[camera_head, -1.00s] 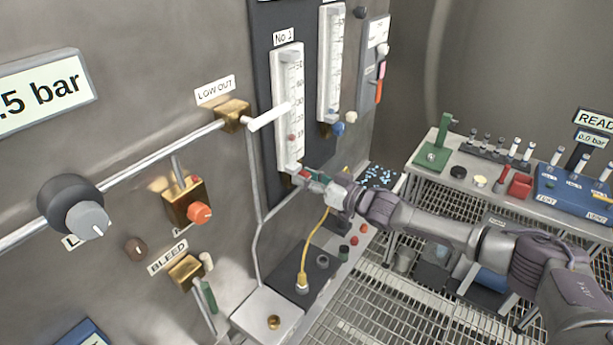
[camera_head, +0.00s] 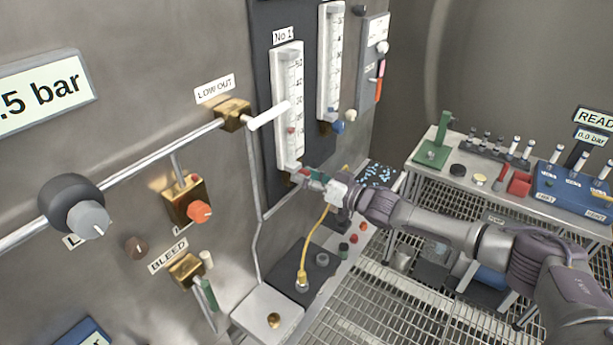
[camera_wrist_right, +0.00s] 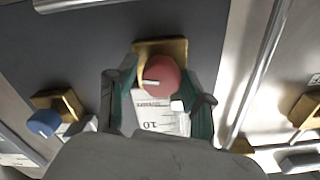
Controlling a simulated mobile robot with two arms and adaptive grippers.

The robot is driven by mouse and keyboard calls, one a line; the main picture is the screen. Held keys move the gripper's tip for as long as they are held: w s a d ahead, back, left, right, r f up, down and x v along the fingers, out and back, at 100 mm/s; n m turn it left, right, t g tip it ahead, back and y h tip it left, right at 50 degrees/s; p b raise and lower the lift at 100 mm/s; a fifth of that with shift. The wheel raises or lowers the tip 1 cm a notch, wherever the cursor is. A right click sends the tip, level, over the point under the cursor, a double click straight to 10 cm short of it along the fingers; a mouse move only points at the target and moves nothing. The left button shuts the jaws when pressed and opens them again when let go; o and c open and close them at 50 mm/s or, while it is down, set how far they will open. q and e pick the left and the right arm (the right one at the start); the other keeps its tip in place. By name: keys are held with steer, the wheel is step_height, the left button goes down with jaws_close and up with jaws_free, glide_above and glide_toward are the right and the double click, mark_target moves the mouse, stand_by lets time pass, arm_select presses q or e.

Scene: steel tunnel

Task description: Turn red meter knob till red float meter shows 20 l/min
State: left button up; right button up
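The float meter labelled No. 1 (camera_head: 289,95) is a white upright tube with a scale on the dark wall panel. Its red float (camera_head: 291,131) sits in the lower half; the exact reading is too small to tell. The red meter knob (camera_wrist_right: 163,76) shows in the right wrist view on a brass block, its white pointer line to the left. My right gripper (camera_wrist_right: 161,88) has a green-padded finger on each side of the knob, apparently touching it. My left gripper is out of view.
A second meter (camera_head: 331,70) with a blue knob (camera_head: 337,127) stands just right of the first; this knob also shows in the wrist view (camera_wrist_right: 44,122). A white lever (camera_head: 268,117) juts out left of the meter. A yellow hose (camera_head: 314,238) hangs below my gripper.

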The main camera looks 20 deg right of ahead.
steer(key=shift+o, duration=0.3)
steer(key=v, duration=1.2)
steer(key=shift+f, duration=0.1)
